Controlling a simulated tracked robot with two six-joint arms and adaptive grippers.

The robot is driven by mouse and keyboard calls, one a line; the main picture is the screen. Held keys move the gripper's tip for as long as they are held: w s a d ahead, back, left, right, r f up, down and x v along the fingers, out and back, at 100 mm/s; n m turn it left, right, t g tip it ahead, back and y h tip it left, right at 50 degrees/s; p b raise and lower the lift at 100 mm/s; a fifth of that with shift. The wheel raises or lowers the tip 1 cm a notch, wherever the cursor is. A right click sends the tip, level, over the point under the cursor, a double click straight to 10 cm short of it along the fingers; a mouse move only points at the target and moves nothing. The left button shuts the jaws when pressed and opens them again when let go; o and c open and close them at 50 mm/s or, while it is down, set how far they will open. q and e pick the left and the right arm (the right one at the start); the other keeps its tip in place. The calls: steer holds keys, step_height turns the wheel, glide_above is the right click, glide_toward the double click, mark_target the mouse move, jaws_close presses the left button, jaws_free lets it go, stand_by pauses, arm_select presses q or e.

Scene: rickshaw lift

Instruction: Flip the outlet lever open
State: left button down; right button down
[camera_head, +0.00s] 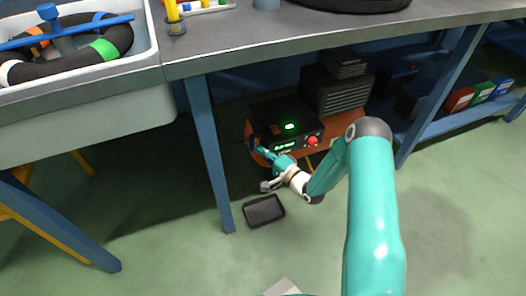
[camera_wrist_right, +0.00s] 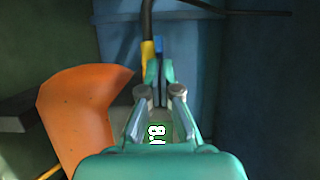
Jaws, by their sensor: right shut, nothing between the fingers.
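My right gripper (camera_head: 258,151) reaches under the bench at the left side of a black box (camera_head: 287,125) with a green display and a red knob. In the right wrist view its fingers (camera_wrist_right: 158,70) are shut, with nothing held between them. Just past the fingertips are a small yellow piece (camera_wrist_right: 147,52) and a blue piece, below a black cable (camera_wrist_right: 147,18). I cannot tell whether the fingers touch them. I cannot make out the outlet lever for certain. My left gripper is out of view.
The black box sits on an orange body (camera_head: 340,135) beside a grey ribbed block (camera_head: 337,92). A blue bench leg (camera_head: 208,150) stands to the left. A black tray (camera_head: 264,211) lies on the floor below the gripper. The bench top (camera_head: 300,35) overhangs. The front floor is mostly clear.

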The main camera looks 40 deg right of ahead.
steer(key=shift+a, duration=0.15)
steer(key=w+a+m+h+b, duration=0.2)
steer(key=w+a+h+b, duration=0.1)
steer(key=w+a+h, duration=0.1)
steer(key=shift+w+a+m, duration=0.4)
steer(key=shift+a, duration=0.5)
steer(key=shift+w, duration=0.1)
steer(key=shift+h, duration=0.4)
